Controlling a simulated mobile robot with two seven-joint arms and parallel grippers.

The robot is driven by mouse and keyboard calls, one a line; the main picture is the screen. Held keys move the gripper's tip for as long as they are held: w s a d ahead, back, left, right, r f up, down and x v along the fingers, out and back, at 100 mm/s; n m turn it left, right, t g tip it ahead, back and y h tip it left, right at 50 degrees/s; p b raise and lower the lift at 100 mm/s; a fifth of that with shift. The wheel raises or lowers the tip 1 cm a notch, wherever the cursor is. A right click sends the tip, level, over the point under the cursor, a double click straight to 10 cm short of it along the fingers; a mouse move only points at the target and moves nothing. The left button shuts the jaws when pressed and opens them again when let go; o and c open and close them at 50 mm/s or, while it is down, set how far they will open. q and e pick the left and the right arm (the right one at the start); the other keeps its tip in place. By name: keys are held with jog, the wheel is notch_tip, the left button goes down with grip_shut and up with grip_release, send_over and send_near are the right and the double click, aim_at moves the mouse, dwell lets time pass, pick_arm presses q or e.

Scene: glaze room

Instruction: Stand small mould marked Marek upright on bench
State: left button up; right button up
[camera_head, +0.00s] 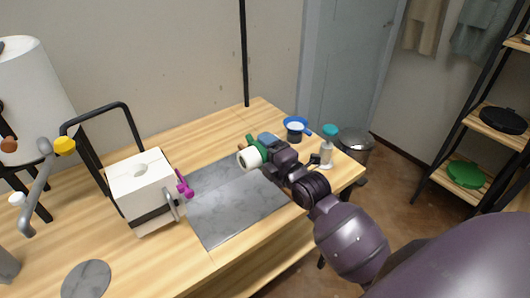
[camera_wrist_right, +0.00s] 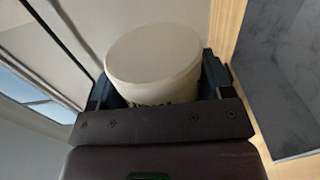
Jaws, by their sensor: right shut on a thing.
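A small off-white round mould (camera_head: 249,158) is held on its side in my right gripper (camera_head: 256,153), which is shut on it. In the head view its round end faces left, and it is over the grey slab; I cannot tell whether it touches anything. In the right wrist view the mould (camera_wrist_right: 153,55) sits between the two dark fingers (camera_wrist_right: 155,88). Dark lettering shows low on its side, mostly hidden by the gripper, so I cannot read the name. The wooden bench (camera_head: 180,143) is below. My left gripper is not in view.
A grey slab (camera_head: 225,215) lies on the bench. A white block mould (camera_head: 140,185) with a magenta clamp (camera_head: 184,186) stands left of it. A blue-rimmed pot (camera_head: 296,130) and a teal-capped bottle (camera_head: 327,150) stand at the right end. A grey disc (camera_head: 87,279) lies at front left.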

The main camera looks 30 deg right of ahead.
jog(key=m, duration=0.3)
jog(key=shift+a+f+b, duration=0.15)
jog(key=shift+f+b, duration=0.15)
jog(key=shift+b, duration=0.1)
jog(key=m, duration=0.3)
jog(key=shift+f, duration=0.1)
jog(key=shift+a+m+p, duration=0.1)
jog(key=shift+m+p, duration=0.2)
jog(key=shift+m, duration=0.1)
jog(key=m, duration=0.1)
jog(key=m+p, duration=0.1)
jog(key=m, duration=0.1)
jog(key=m+p, duration=0.1)
jog(key=m, duration=0.1)
jog(key=shift+a+f, duration=0.2)
jog(key=shift+a, duration=0.05)
jog(key=m+p, duration=0.1)
jog(key=m, duration=0.1)
jog(key=a+m+p, duration=0.1)
jog(key=m, duration=0.2)
jog(key=shift+f+m, duration=0.15)
jog(key=shift+m, duration=0.45)
jog(key=shift+r+p, duration=0.5)
